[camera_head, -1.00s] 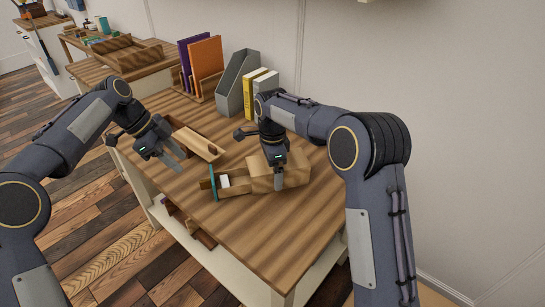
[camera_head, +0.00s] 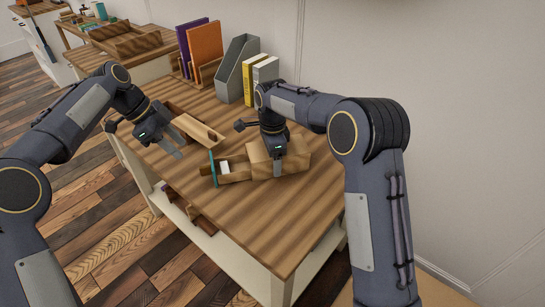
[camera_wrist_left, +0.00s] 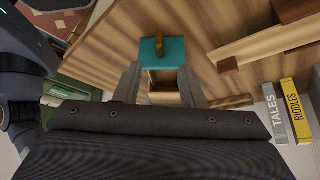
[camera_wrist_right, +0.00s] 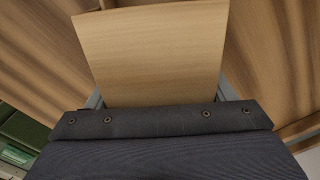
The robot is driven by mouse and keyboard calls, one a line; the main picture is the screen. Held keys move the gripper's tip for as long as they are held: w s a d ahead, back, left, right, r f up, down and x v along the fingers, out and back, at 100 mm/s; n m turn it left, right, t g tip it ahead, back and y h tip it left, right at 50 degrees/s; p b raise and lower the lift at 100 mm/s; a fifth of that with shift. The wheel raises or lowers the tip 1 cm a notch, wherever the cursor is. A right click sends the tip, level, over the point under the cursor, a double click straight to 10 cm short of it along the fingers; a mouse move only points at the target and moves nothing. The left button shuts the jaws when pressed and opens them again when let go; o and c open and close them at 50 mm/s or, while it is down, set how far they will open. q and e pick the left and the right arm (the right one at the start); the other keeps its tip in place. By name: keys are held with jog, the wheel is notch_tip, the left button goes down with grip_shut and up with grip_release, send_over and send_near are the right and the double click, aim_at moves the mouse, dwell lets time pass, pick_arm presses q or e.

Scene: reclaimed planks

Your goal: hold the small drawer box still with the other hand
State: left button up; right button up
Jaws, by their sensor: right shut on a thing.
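The small drawer box (camera_head: 295,153) is light wood and lies on the plank-topped table. Its drawer (camera_head: 237,171) is pulled out to the left, with a teal front (camera_head: 212,168) and a small white thing (camera_head: 225,167) inside. My right gripper (camera_head: 279,168) is shut on the box; the box's wooden top (camera_wrist_right: 150,50) fills the space between its fingers in the right wrist view. My left gripper (camera_head: 175,150) is open and empty, left of the teal front and apart from it. The left wrist view shows the teal front (camera_wrist_left: 172,52) and its brown knob (camera_wrist_left: 157,40) beyond the spread fingers.
A wooden tray with a pale board (camera_head: 198,132) lies just behind my left gripper. Books (camera_head: 265,72), a grey file holder (camera_head: 236,70) and an orange folder (camera_head: 205,50) stand along the wall. The table's front right area (camera_head: 270,220) is clear.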

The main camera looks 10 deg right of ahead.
pick_arm(q)
jog(key=shift+c, duration=0.5)
jog(key=shift+a, duration=0.1)
grip_shut()
jog(key=s+a+f+n+t, duration=0.1)
jog(key=s+a+n+t, duration=0.45)
jog(key=n, duration=1.35)
jog(key=x, duration=0.8)
jog(key=shift+w+a+f, duration=0.25)
jog(key=shift+f, duration=0.1)
jog(key=d, duration=0.3)
jog(key=shift+w+d+f, duration=0.15)
jog(key=shift+d, duration=0.45)
